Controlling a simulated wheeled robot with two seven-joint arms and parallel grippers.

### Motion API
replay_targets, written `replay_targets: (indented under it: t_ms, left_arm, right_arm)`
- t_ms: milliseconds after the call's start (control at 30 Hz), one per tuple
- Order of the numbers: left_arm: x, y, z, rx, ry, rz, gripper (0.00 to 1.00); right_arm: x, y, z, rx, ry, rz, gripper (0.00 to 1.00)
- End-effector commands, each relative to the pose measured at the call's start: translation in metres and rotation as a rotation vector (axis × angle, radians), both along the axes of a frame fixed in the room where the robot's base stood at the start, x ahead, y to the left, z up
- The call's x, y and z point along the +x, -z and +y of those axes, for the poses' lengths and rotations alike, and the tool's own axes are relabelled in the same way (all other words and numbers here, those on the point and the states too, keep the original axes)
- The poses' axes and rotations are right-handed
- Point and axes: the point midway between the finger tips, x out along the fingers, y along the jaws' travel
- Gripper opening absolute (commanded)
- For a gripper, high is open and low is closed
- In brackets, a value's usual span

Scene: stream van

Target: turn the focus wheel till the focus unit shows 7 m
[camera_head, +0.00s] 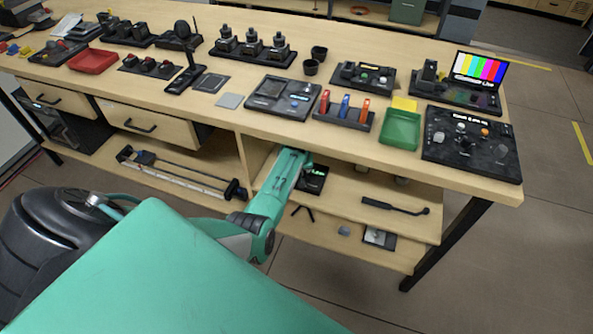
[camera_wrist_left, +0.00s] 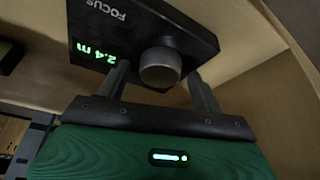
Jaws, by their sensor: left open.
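The black focus unit (camera_wrist_left: 110,28) fills the upper part of the left wrist view, marked FOCUS. Its green display (camera_wrist_left: 94,51) reads 2.4 m. The grey round focus wheel (camera_wrist_left: 160,68) sticks out from its face. My left gripper (camera_wrist_left: 158,73) is open, with one finger on each side of the wheel; I cannot tell whether they touch it. In the head view the focus unit (camera_head: 314,182) sits on the shelf under the worktop, partly hidden by my left arm. My right gripper is not in view.
The worktop edge (camera_head: 400,163) hangs above the shelf (camera_head: 400,190) where my left arm reaches in. A black handled tool (camera_head: 393,206) lies to the right on that shelf. A mixer panel (camera_head: 470,140) and a green tray (camera_head: 400,130) stand on the worktop.

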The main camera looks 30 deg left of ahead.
Motion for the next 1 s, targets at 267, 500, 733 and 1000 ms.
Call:
replay_targets:
  t_ms: [267, 500, 733, 1000]
  left_arm:
    - [-0.009, -0.027, -0.006, 0.001, 0.0, -0.001, 0.67]
    - [-0.043, -0.026, -0.029, 0.0, 0.001, 0.001, 0.67]
    - [-0.078, -0.026, -0.052, -0.002, 0.001, 0.001, 0.67]
    - [-0.105, -0.026, -0.07, 0.0, 0.001, 0.001, 0.67]
  right_arm:
    - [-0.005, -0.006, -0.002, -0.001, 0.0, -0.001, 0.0]
    - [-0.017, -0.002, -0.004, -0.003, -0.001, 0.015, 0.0]
    - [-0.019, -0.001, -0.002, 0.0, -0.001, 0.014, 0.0]
    - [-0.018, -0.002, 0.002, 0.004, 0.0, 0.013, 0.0]
